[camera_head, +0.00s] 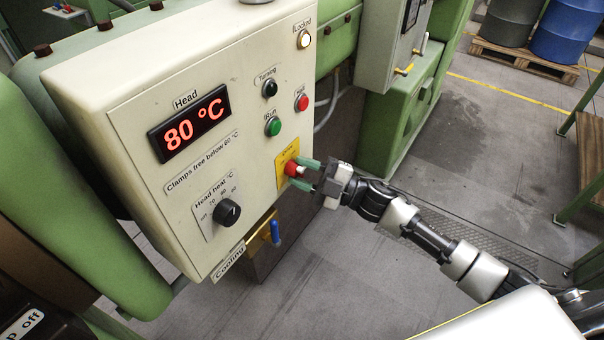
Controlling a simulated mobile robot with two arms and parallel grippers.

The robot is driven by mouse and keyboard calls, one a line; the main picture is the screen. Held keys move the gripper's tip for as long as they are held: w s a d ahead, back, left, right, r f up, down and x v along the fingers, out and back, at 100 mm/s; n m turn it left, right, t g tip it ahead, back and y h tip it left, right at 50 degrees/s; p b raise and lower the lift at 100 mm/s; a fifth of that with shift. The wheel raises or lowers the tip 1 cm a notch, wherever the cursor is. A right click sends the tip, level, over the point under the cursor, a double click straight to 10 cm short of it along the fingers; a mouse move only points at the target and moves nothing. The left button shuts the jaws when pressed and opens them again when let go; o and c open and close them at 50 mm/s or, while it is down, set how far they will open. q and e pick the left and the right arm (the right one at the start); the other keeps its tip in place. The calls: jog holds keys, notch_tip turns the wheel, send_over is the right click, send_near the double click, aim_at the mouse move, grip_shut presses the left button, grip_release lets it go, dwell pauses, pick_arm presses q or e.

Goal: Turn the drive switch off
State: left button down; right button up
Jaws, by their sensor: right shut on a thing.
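The drive switch (290,169) is a red knob on a yellow plate (286,153), low on the right side of the cream control panel. The lettering on the plate is too small to read surely. My right gripper (302,174) reaches in from the right. Its two green fingertips are closed on the red knob, one above and one below, and partly cover it. Which way the knob points is not clear. My left gripper is not in view.
The cream panel (150,95) has a red 80 °C display (190,123), a black head heat knob (226,213), a green Run button (273,127) and a red button (302,103). A blue-handled valve (275,233) sits below.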

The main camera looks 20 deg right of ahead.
jog(key=shift+n+g, duration=0.8)
jog(key=shift+n, duration=1.3)
jog(key=shift+h, duration=0.3)
jog(key=o, duration=0.9)
jog(key=shift+r, duration=0.1)
jog(key=shift+d, duration=0.1)
jog(key=shift+b+v, duration=1.95)
jog(key=shift+v, duration=3.45)
